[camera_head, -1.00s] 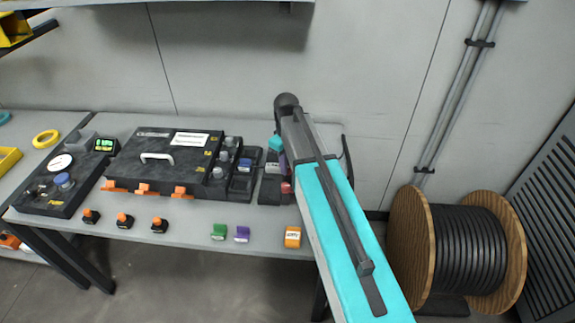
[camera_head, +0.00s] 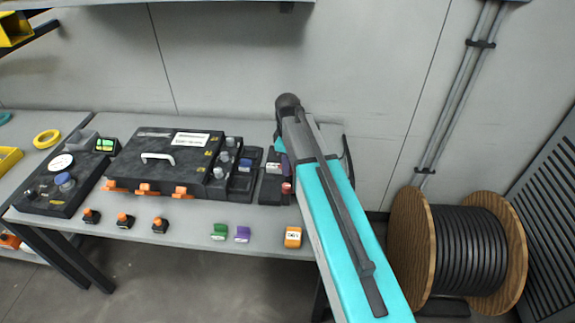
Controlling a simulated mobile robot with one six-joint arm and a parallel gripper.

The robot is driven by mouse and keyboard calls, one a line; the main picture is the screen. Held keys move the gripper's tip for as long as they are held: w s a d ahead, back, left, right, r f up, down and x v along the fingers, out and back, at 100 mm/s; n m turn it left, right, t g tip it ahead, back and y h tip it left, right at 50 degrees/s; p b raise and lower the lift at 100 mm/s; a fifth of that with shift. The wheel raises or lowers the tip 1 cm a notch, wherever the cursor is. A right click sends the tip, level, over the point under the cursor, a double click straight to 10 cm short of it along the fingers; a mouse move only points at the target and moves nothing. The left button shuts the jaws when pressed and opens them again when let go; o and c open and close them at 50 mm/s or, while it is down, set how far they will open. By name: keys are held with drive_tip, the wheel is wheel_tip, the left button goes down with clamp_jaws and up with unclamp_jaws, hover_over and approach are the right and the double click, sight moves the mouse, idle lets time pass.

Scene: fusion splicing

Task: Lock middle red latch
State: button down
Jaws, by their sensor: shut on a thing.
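The black case (camera_head: 185,150) lies closed on the table, with a white handle on its lid. Three orange-red latches line its front edge: left (camera_head: 115,186), middle (camera_head: 146,189) and right (camera_head: 180,192). They look alike, and their locked or unlocked state is too small to tell. My arm reaches from the lower right to a dark joint over the table's right end. My gripper does not show clearly; the arm hides that area, well to the right of the middle latch. What it holds cannot be seen.
Several orange-topped black pieces (camera_head: 124,220) stand before the case. Green (camera_head: 219,232), purple (camera_head: 242,234) and orange (camera_head: 293,237) blocks lie along the front edge. A black unit with a gauge (camera_head: 52,190) is on the left. A cable spool (camera_head: 465,255) stands right of the table.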

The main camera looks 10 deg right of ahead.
drive_tip(key=shift+d, duration=0.15)
drive_tip(key=c, duration=1.5)
unclamp_jaws()
drive_tip(key=shift+s+r+b, duration=0.15)
drive_tip(key=shift+r+b, duration=1.35)
drive_tip(key=shift+r, duration=5.35)
drive_tip(key=shift+s, duration=0.1)
